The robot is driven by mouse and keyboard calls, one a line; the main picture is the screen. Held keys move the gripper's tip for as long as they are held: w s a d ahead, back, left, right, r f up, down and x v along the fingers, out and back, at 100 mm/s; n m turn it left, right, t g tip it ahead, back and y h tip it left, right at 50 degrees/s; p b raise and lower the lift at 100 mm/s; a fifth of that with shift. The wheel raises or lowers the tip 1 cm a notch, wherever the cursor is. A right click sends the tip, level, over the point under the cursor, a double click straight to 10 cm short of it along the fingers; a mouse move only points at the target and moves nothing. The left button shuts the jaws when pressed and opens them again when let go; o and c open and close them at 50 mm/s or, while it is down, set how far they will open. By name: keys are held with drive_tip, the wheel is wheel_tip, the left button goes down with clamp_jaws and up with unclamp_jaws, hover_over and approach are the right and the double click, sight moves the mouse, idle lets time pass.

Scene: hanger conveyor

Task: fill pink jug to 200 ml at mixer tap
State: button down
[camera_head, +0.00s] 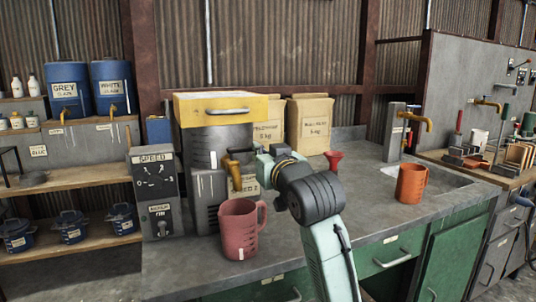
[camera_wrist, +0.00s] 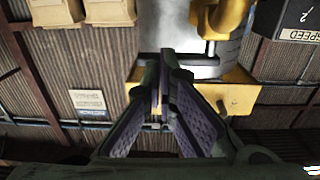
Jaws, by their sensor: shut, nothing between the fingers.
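The pink jug (camera_head: 238,230) stands upright on the grey bench in front of the mixer, below its yellow tap (camera_head: 235,178). The mixer (camera_head: 204,148) is a grey metal drum with a yellow top. My gripper (camera_head: 243,157) is at the tap's height, above the jug, its fingers partly hidden by my wrist. In the wrist view my gripper (camera_wrist: 165,62) is shut and empty in front of the drum, beside the tap (camera_wrist: 218,18). Whether it touches the tap's lever I cannot tell.
A SPEED control box (camera_head: 154,190) stands left of the mixer. Paper sacks (camera_head: 309,125) and a red funnel (camera_head: 333,160) are behind my arm. An orange jug (camera_head: 411,184) stands at the right, near a sink (camera_head: 440,180). The bench front between the jugs is clear.

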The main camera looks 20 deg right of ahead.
drive_tip(key=shift+w, duration=0.55)
drive_tip(key=shift+w+d+r, duration=0.1)
drive_tip(key=shift+w+r, duration=0.05)
drive_tip(key=shift+w, duration=0.25)
drive_tip(key=shift+p, duration=0.3)
